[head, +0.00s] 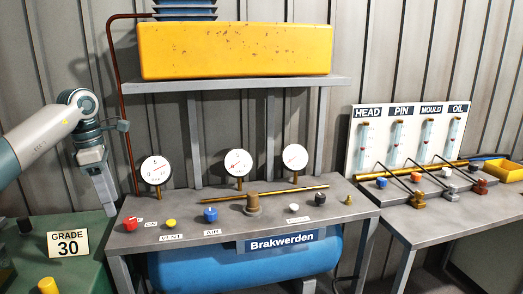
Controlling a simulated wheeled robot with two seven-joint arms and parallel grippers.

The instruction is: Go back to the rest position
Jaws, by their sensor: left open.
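My left gripper (107,200) points down at the left, between the green surface and the grey workbench (190,237). It is open, and I see nothing between its fingers. Its arm comes in from the left edge. My right gripper is not in view. No jerry can shows in this view.
The workbench carries three gauges (238,162), several coloured knobs, a brass rod and a "Brakwerden" sign (282,241). A blue tank (245,265) lies below. A yellow box (235,51) is on the shelf. At right, a second bench has a tube panel (410,138) and a yellow tray (502,171).

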